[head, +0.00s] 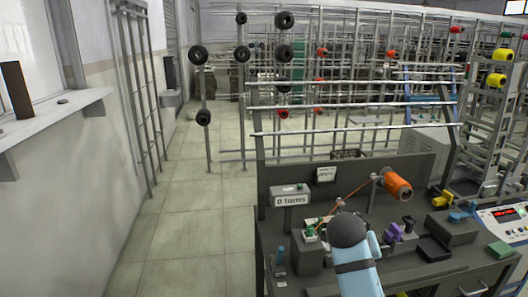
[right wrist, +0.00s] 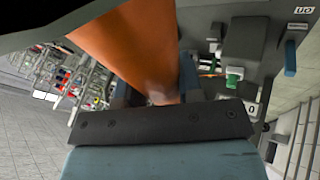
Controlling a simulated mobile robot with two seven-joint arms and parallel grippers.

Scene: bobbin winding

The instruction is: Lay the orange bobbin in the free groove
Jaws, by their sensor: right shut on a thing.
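In the right wrist view, a large orange body (right wrist: 135,55), which I take for the orange bobbin, stands between the fingers of my right gripper (right wrist: 158,93). The gripper is shut on it, and the palm edge hides its lower end. In the head view my right wrist hides the gripper's fingers. An orange cylinder (head: 397,185) shows above the bench there, with an orange thread running left and down to a small green part (head: 310,231). I cannot tell whether it is the same body. No free groove shows clearly. My left gripper is not in view.
A sign reading "0 turns" (head: 290,199) stands at the bench's left. Purple (head: 397,233), yellow (head: 442,199) and blue (head: 462,212) pieces are on the right, beside a black tray (head: 434,249) and a panel with a red display (head: 507,217). Racks stand behind.

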